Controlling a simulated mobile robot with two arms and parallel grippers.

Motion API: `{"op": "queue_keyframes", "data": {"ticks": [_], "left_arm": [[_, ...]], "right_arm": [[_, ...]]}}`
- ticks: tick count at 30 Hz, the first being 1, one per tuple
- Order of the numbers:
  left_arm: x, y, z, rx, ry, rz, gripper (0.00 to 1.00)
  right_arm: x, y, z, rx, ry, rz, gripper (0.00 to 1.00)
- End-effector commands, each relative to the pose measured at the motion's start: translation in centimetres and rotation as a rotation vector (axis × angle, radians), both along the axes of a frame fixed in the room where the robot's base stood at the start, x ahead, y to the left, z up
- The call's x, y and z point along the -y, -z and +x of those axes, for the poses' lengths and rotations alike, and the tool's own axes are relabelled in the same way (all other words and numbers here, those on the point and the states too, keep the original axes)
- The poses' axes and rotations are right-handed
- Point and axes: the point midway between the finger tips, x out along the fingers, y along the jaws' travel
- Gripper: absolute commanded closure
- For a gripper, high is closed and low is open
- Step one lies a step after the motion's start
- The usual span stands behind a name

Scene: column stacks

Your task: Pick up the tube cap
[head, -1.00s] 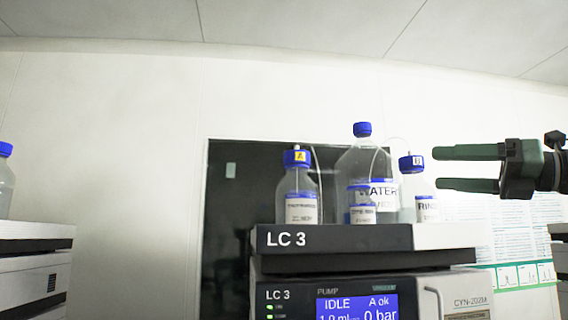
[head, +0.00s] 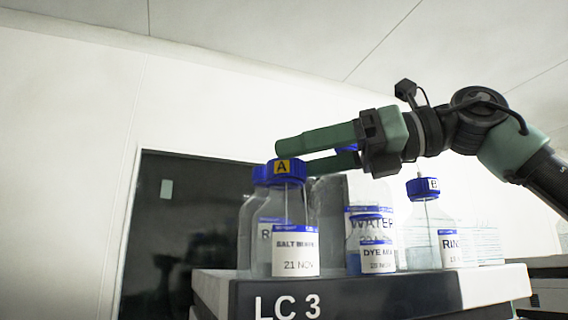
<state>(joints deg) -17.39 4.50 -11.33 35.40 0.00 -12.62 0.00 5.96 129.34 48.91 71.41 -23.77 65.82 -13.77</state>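A blue cap marked A on yellow (head: 287,171) sits on a clear bottle (head: 293,215) at the front left of the LC 3 unit. No thing shows between the fingers. My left gripper is out of view.
The LC 3 unit's top (head: 480,280) carries several bottles close together: a water bottle (head: 330,205), a small dye bottle (head: 377,255) and one behind cap A's bottle (head: 250,235). The water bottle's cap is partly hidden by my gripper. A dark panel (head: 180,220) stands behind.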

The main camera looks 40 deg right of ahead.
Motion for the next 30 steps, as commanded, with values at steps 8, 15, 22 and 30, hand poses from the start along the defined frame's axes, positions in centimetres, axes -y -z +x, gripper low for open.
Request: {"op": "queue_keyframes", "data": {"ticks": [8, 15, 22, 30], "left_arm": [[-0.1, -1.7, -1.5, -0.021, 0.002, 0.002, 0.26], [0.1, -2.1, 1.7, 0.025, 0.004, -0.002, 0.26], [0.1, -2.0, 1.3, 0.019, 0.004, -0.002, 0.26], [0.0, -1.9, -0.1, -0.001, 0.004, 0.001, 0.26]], "right_arm": [[-3.1, 0.7, 2.4, -0.004, -0.001, 0.0, 0.26], [-3.9, 1.1, 3.2, -0.001, -0.001, 0.002, 0.26], [-3.8, 1.1, 3.2, -0.001, -0.001, 0.002, 0.57], [-3.8, 1.1, 3.2, -0.001, -0.001, 0.002, 0.9]]}}
